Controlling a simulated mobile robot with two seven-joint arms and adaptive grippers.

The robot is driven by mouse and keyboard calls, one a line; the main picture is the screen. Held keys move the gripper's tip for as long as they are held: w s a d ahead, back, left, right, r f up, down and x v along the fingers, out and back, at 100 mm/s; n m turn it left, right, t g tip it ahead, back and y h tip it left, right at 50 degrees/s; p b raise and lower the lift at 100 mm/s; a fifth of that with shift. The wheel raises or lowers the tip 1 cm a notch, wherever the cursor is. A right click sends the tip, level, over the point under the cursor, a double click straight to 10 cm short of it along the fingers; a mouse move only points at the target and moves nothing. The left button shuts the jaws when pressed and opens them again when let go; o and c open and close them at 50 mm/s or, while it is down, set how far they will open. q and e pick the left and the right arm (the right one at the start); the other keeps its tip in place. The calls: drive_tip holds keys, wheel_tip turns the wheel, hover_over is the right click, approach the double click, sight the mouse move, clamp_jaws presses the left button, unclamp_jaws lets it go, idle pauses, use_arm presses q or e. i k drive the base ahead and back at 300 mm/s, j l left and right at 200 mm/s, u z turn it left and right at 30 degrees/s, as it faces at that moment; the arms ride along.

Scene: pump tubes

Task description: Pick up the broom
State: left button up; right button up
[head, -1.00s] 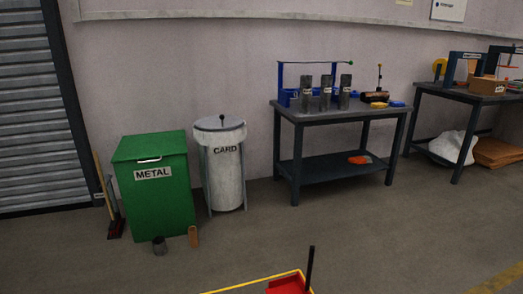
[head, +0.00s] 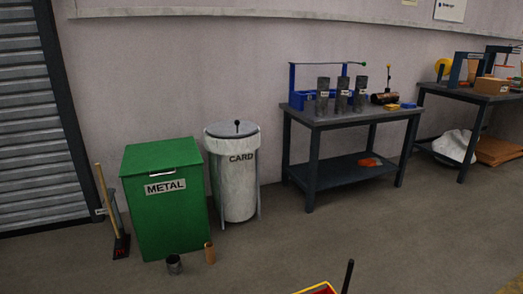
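The broom (head: 105,197) stands nearly upright at the left in the head view, leaning slightly. It has a light wooden handle and a dark head with some red (head: 121,247) at the floor. It is beside the left side of the green METAL bin (head: 163,217), near the wall and the shutter. A dark upright piece with a small label is close behind it. Neither of my grippers shows in the head view.
A white CARD bin (head: 234,178) and a workbench (head: 345,120) stand to the right. A yellow-edged red thing (head: 318,288) is at the bottom edge. Floor is clear at front left.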

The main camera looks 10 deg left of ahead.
sight(120, 243)
drive_tip(key=i+j+z, duration=0.1)
drive_tip(key=j, duration=1)
drive_tip(key=i+j, duration=0.15)
drive_tip(key=j, duration=0.3)
drive_tip(key=i+j+z, duration=0.15)
drive_tip(key=j, duration=0.7)
drive_tip(key=i+j+z, duration=0.15)
drive_tip(key=j, duration=0.35)
drive_tip(key=i+j, duration=0.1)
drive_tip(key=j, duration=0.35)
drive_tip(key=z, duration=0.05)
